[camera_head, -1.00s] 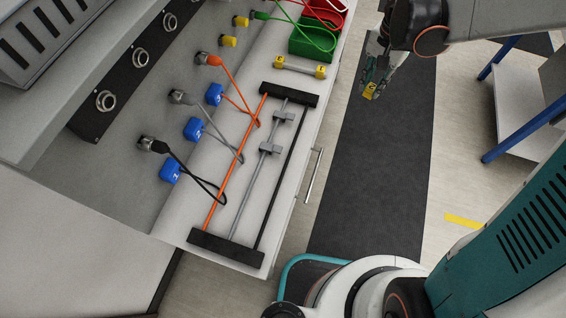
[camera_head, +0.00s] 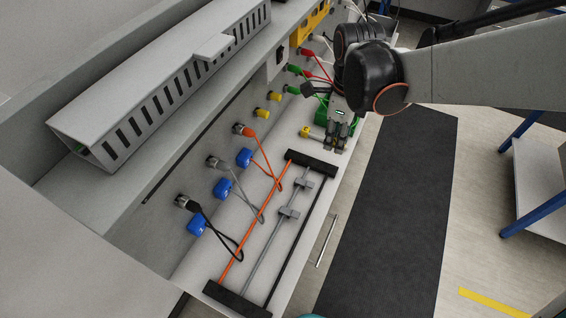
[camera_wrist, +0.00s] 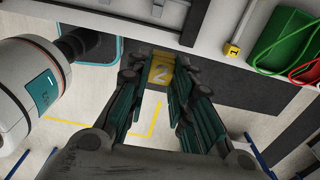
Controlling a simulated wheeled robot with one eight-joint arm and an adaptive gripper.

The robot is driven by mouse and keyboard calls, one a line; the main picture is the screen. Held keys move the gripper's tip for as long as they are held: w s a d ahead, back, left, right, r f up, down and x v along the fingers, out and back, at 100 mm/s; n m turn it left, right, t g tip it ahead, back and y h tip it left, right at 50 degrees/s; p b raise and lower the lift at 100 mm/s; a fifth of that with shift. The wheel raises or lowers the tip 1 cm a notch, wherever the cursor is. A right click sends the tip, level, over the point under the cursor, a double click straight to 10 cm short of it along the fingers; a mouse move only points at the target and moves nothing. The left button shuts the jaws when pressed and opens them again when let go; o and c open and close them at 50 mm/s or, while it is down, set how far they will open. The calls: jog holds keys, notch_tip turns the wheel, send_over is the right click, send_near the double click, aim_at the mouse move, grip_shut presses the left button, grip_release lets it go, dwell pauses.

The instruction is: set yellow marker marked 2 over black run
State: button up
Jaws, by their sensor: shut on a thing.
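My gripper (camera_head: 338,143) is at the bench's front edge, in front of the green bin in the head view. In the wrist view its fingers (camera_wrist: 160,90) are shut on a yellow marker marked 2 (camera_wrist: 160,74), held clear of the bench over the dark floor mat. The fingers hide this marker in the head view. The black run (camera_head: 300,238) is a straight black rod, outermost of three rods between two black end blocks (camera_head: 312,163) on the bench. My gripper is beyond its far end and apart from it. No marker shows on the black run.
Beside the black run are a grey run (camera_head: 266,257) with two grey clips (camera_head: 288,213) and an orange run (camera_head: 256,220). Another yellow marker (camera_head: 306,131) lies on the bench; it shows in the wrist view (camera_wrist: 231,50). Plugs, looped cables and blue tags (camera_head: 222,188) line the panel.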

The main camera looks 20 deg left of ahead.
aim_at(322, 189)
jog(key=shift+s+a, duration=0.35)
jog(key=shift+s, duration=0.15)
notch_tip(322, 189, down, 20)
jog(key=b, duration=1.3)
jog(key=shift+w+r+b, duration=0.15)
jog(key=shift+b, duration=0.2)
jog(key=o, duration=0.8)
jog(key=shift+c, duration=0.2)
jog(key=shift+d, duration=0.1)
notch_tip(322, 189, up, 12)
jog(key=p, duration=0.8)
